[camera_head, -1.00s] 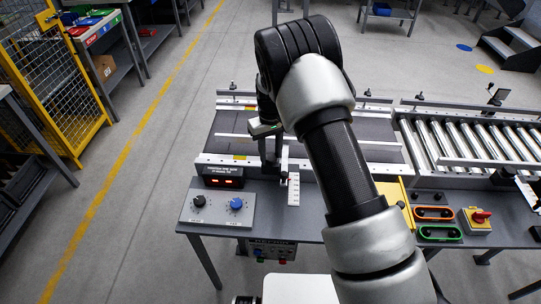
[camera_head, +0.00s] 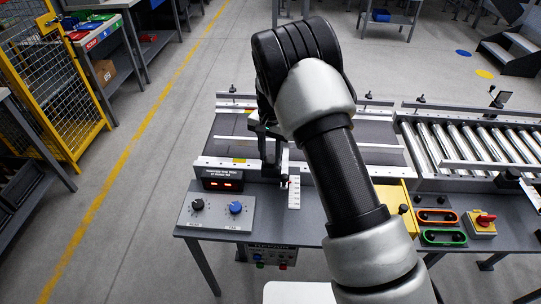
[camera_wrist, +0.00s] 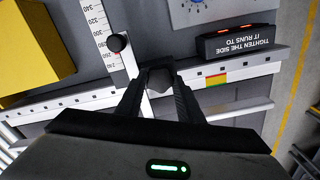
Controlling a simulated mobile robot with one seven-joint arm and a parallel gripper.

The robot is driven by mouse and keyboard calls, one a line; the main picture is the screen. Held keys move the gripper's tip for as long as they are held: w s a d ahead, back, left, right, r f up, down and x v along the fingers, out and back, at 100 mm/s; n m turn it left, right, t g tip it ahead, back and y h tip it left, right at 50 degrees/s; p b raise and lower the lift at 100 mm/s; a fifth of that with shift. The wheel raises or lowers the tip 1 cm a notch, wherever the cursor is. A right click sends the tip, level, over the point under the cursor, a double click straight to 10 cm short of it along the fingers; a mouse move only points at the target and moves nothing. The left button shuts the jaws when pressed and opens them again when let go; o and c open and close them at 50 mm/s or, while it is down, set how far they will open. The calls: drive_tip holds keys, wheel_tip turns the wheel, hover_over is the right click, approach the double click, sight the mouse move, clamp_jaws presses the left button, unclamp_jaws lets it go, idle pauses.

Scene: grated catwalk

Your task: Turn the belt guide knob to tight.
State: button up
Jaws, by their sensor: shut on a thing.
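My gripper (camera_wrist: 158,82) has its two fingers closed around a dark grey faceted knob (camera_wrist: 160,79), which I take to be the belt guide knob. It sits by the conveyor's front rail. The fingers hide the knob's sides, and I see no pointer on it. A green, yellow and red mark (camera_wrist: 216,80) is on the rail to its right. In the head view my gripper (camera_head: 271,172) points down at the conveyor's front edge, and the knob cannot be made out there.
A grey panel (camera_head: 217,223) carries a black and a blue dial. A yellow block (camera_wrist: 38,40) stands left in the wrist view.

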sight(271, 159)
drive_tip(key=shift+m, duration=0.9)
drive_tip(key=o, duration=1.1)
drive_tip(key=shift+c, duration=0.2)
wheel_tip(271, 159, up, 18)
drive_tip(key=shift+f, duration=0.25)
drive_tip(key=shift+r, duration=0.1)
